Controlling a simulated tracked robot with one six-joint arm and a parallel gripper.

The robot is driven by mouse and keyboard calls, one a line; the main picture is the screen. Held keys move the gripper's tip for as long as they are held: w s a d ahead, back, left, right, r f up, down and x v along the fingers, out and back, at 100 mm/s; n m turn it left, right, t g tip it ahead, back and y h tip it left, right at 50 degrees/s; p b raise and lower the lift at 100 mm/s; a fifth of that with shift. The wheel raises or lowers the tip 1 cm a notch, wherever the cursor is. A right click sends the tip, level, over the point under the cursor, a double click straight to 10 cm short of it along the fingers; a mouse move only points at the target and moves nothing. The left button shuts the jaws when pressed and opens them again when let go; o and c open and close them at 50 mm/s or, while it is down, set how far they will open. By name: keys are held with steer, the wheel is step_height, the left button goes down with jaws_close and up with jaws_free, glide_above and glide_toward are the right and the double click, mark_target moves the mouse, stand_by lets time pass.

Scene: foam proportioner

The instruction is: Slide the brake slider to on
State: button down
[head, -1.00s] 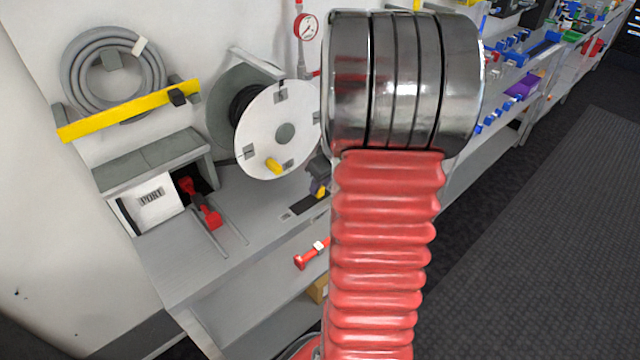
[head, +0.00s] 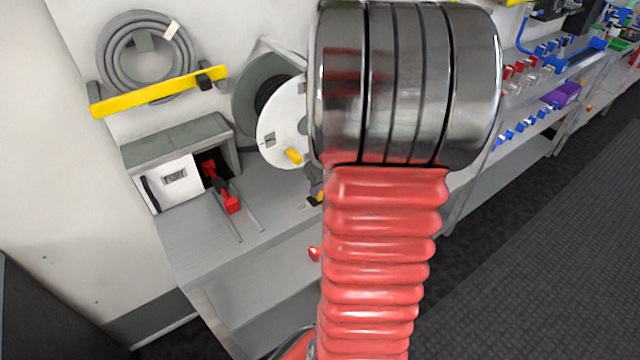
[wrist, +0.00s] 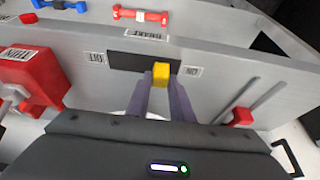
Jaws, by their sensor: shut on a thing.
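The brake slider's yellow knob (wrist: 161,73) stands in a dark slot (wrist: 128,61) in the grey bench top in the wrist view. It is toward the slot's right end, near an upside-down ON label (wrist: 191,71); another label (wrist: 96,57) is at the left end. An upside-down BRAKE label (wrist: 140,33) lies beyond the slot. My gripper (wrist: 161,84) is shut on the knob, one purple-grey finger on each side. In the head view my arm hides most of the gripper and slider.
A white reel (head: 280,120) with a yellow handle stands behind the slider. A grey PORT box (head: 175,178) with a red fitting (head: 229,200) on rails stands to the left. In the wrist view a red block (wrist: 40,82) is left of my gripper.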

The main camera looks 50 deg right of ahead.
steer(key=shift+a, duration=0.3)
steer(key=c, duration=1.9)
jaws_free()
steer(key=shift+w+a, duration=0.1)
steer(key=o, duration=0.3)
steer(key=shift+o, duration=0.2)
steer(key=shift+r, duration=0.1)
steer(key=shift+s+r, duration=0.25)
steer(key=shift+r, duration=0.2)
steer(key=v, duration=1.2)
steer(key=shift+s+r, duration=0.2)
steer(key=shift+r, duration=0.05)
